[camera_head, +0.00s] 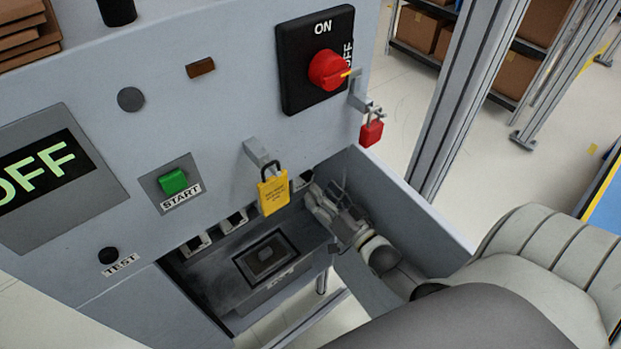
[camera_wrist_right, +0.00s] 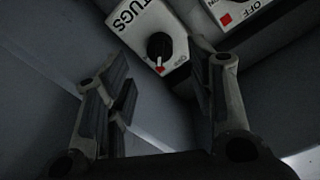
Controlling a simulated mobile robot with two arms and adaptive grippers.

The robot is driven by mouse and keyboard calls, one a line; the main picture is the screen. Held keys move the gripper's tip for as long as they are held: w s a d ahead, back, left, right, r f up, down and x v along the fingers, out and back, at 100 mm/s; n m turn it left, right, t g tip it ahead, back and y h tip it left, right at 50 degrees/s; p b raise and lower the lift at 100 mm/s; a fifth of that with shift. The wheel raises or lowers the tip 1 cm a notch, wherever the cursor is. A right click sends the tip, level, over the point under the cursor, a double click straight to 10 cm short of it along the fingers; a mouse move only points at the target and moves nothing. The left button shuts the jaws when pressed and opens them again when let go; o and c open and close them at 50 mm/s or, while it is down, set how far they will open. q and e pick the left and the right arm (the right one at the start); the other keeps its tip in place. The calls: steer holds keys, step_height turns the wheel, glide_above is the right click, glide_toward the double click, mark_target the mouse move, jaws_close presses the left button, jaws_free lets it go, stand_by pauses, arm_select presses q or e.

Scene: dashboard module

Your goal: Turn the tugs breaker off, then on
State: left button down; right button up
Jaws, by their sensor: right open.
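The TUGS breaker (camera_wrist_right: 135,22) is a pale plate with a round black knob (camera_wrist_right: 158,46) in the upper middle of the right wrist view. A red mark shows just below the knob, and the small lettering there is too small to read surely. My right gripper (camera_wrist_right: 165,80) is open, its fingers apart on either side of the knob's line of view, with nothing between them. In the head view, my right gripper (camera_head: 326,198) reaches into the open compartment from the right, and the breaker is hard to make out there. My left gripper is not in view.
A yellow padlock (camera_head: 273,193) hangs on a bracket beside my right gripper. The compartment's right side wall (camera_head: 405,200) is close to my arm. A red rotary switch (camera_head: 328,70), a red padlock (camera_head: 371,132), a green START button (camera_head: 173,181) and an OFF display (camera_head: 85,160) are on the panel.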

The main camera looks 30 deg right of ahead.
mark_target(310, 178)
steer(key=w, duration=0.6)
steer(key=shift+a, duration=0.1)
steer(key=c, duration=1)
steer(key=shift+n, duration=0.3)
steer(key=n, duration=0.4)
steer(key=shift+f, duration=0.1)
steer(key=n, duration=0.4)
steer(key=shift+n, duration=0.4)
